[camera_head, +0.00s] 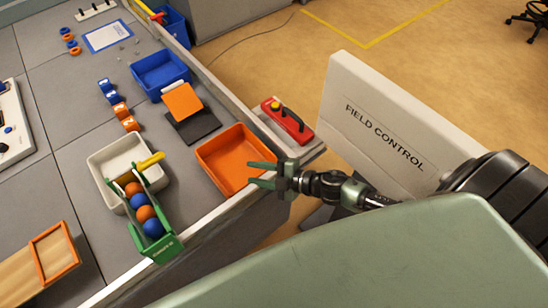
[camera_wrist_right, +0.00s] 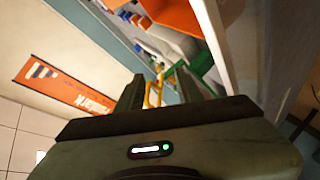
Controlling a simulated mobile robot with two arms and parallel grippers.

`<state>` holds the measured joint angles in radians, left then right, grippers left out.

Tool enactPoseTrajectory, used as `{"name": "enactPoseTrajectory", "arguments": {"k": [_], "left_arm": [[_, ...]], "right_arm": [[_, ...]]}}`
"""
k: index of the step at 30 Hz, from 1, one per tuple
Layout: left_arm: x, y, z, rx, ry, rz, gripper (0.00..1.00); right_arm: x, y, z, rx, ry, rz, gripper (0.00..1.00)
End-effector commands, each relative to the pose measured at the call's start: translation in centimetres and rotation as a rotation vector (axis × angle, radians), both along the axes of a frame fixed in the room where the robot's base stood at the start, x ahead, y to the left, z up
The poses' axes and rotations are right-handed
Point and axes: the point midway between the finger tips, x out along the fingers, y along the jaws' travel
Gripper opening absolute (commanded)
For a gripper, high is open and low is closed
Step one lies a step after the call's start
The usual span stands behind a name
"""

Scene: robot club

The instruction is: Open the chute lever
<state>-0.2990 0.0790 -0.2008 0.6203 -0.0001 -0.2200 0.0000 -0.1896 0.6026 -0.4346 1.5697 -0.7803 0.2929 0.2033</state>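The green chute (camera_head: 159,243) stands at the near left on the grey field table, with a row of orange and blue balls in it. Its yellow lever (camera_head: 150,160) sticks out at the far end, beside and above the white bin. My right gripper (camera_head: 252,174) is open and empty, to the right of the lever and clearly apart from it, near the orange tray. In the right wrist view the yellow lever (camera_wrist_right: 154,92) shows between the fingers, with green chute parts (camera_wrist_right: 192,64) behind. My left gripper is not in view.
The white bin (camera_head: 96,172) sits under the chute. The orange tray (camera_head: 235,146) lies by the table's edge, between lever and gripper. A red box with a yellow button (camera_head: 290,122) and the white FIELD CONTROL panel (camera_head: 385,130) are near my right arm. Blue bins stand farther back.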

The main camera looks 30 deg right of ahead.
Motion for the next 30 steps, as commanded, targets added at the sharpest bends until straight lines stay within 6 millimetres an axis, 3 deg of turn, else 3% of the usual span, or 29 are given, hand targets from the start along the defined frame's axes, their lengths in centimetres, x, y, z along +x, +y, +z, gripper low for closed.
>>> {"name": "enactPoseTrajectory", "arguments": {"k": [9, 20, 24, 30], "left_arm": [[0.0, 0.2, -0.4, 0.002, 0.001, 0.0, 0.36], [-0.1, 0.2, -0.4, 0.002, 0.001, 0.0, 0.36], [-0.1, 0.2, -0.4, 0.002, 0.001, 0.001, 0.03], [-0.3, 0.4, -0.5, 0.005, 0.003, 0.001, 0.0]], "right_arm": [[0.4, -3.0, -2.5, -0.063, 0.015, -0.093, 0.36], [0.4, -3.4, -2.8, -0.072, 0.018, -0.105, 0.36], [0.4, -3.4, -2.8, -0.072, 0.018, -0.105, 0.36], [0.5, -3.3, -2.7, -0.068, 0.018, -0.113, 0.36]]}}
